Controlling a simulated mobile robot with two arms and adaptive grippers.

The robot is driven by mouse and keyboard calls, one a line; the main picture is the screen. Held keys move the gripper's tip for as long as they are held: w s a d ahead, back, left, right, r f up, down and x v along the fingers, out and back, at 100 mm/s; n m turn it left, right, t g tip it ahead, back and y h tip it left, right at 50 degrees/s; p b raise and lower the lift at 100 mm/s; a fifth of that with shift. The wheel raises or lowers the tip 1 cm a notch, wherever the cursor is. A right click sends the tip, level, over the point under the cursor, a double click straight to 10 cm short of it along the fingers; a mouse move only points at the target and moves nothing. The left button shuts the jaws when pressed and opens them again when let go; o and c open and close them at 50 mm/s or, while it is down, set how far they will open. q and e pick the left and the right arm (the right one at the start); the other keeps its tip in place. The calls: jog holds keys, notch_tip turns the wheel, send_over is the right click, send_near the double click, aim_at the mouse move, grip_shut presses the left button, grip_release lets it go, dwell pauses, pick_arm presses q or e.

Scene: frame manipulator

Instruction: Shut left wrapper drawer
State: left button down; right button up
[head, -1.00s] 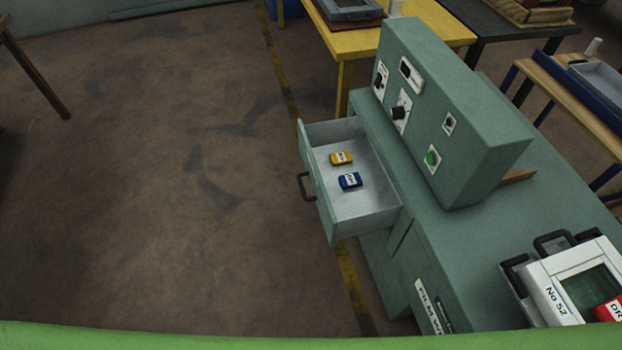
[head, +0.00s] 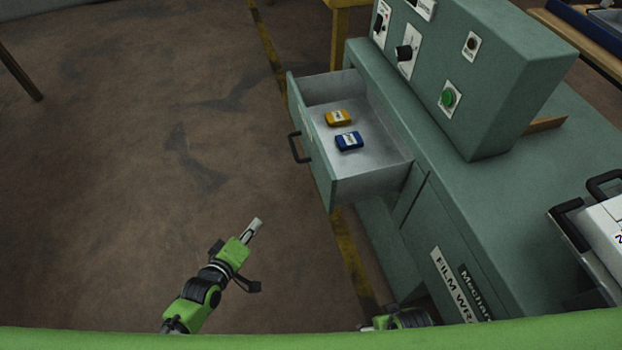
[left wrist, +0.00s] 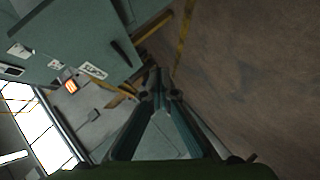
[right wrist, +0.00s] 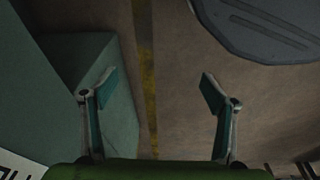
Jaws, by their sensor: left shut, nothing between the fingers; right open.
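The left wrapper drawer (head: 372,168) stands pulled out from the grey-green film wrapper (head: 480,225) in the head view. A dark handle (head: 297,148) is on its front. Inside lie a yellow packet (head: 338,118) and a blue packet (head: 349,141). My left gripper (head: 255,228) is shut and empty, over the floor to the lower left of the drawer, apart from it. In the left wrist view its fingertips (left wrist: 158,82) meet. My right gripper (right wrist: 157,85) is open and empty in the right wrist view. Its fingers are hidden in the head view.
The wrapper's control box (head: 475,85) with knobs and a green button (head: 449,98) rises behind the drawer. A white device with a black handle (head: 590,225) sits at the right. The brown floor (head: 150,150) left of the drawer is clear.

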aim_at(318, 151)
pick_arm(q)
jog(key=w+d+r+n+t+h+b, duration=0.35)
jog(key=d+r+b, duration=0.4)
jog(key=r, duration=0.45)
jog(key=shift+n+h, duration=0.25)
jog(key=shift+h, duration=0.2)
jog(key=shift+s+d+b+x, duration=0.25)
jog(key=shift+d+b+x, duration=0.15)
jog(key=shift+x, duration=1.65)
jog(key=shift+s+d+b+x, duration=0.25)
jog(key=shift+d+x, duration=0.2)
jog(key=shift+x, duration=1.55)
jog(key=shift+s+d+b+x, duration=0.25)
jog(key=shift+d+b+x, duration=0.15)
jog(key=shift+x, duration=1.65)
pick_arm(e)
notch_tip(318, 151, up, 11)
jog(key=w+t, duration=0.1)
jog(key=shift+w+f, duration=0.15)
jog(key=shift+w, duration=0.15)
pick_arm(q)
jog(key=shift+r, duration=0.1)
